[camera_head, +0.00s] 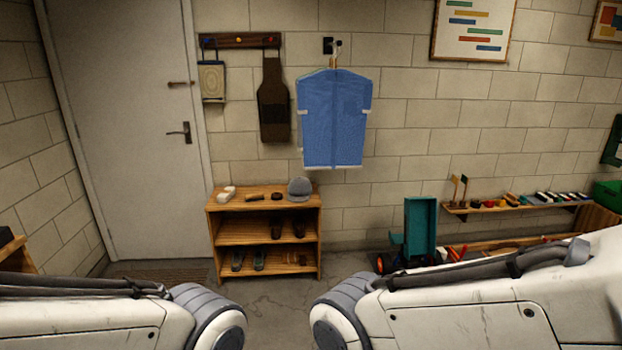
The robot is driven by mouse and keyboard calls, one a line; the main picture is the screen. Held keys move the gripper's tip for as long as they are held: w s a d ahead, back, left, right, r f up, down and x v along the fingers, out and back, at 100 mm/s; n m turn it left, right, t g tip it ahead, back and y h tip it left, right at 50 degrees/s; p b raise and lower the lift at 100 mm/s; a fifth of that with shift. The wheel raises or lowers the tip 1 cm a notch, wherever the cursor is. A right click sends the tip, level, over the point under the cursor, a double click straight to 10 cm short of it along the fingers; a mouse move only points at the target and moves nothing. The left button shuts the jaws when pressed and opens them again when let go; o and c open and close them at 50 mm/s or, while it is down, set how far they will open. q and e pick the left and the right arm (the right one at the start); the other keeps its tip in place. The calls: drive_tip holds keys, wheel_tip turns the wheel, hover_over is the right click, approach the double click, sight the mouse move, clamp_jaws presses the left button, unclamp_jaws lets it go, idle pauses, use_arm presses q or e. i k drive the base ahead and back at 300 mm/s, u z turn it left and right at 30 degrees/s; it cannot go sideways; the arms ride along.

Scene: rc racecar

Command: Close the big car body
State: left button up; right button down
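A teal car body (420,226) stands near the back wall, right of centre. The lower part is largely hidden behind my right arm. My left and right arm links cross the bottom of the view, and both arms are well in front of the car. Neither gripper shows.
A wooden shoe shelf (264,199) stands by the wall, left of the car, with a cap and shoes on it. A grey door (128,120) is at the left. A wall shelf (520,207) holds small items at the right. Floor between my arms is clear.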

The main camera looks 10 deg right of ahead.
sight(420, 213)
drive_tip(key=i, duration=3.9)
drive_tip(key=z, duration=0.8)
